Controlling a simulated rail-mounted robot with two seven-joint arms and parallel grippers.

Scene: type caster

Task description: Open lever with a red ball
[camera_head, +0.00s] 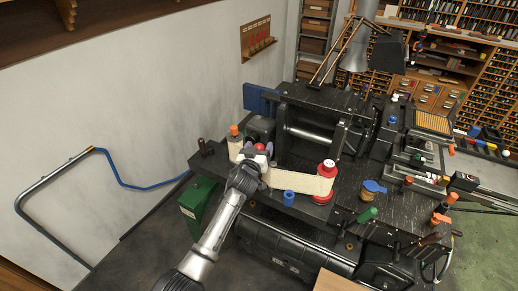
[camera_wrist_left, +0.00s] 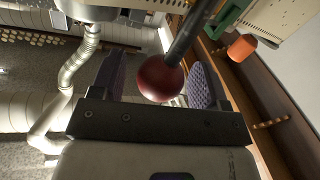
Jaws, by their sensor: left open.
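The lever's red ball (camera_wrist_left: 160,79) sits at the end of a dark rod (camera_wrist_left: 193,32) in the left wrist view. It lies between the two fingers of my left gripper (camera_wrist_left: 157,74), with a visible gap at its left. I cannot tell whether the right finger touches it. In the head view the red ball (camera_head: 260,147) shows small at my left gripper (camera_head: 256,156), on the left side of the black machine (camera_head: 322,143). My left gripper is open around the ball. My right gripper is not in view.
A cream paper roll (camera_head: 300,182) with a red-and-white spool (camera_head: 326,172) is right of my left gripper. An orange-capped post (camera_head: 234,132) stands just left. A blue cap (camera_head: 288,198) and green handle (camera_head: 367,214) are nearer the front.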

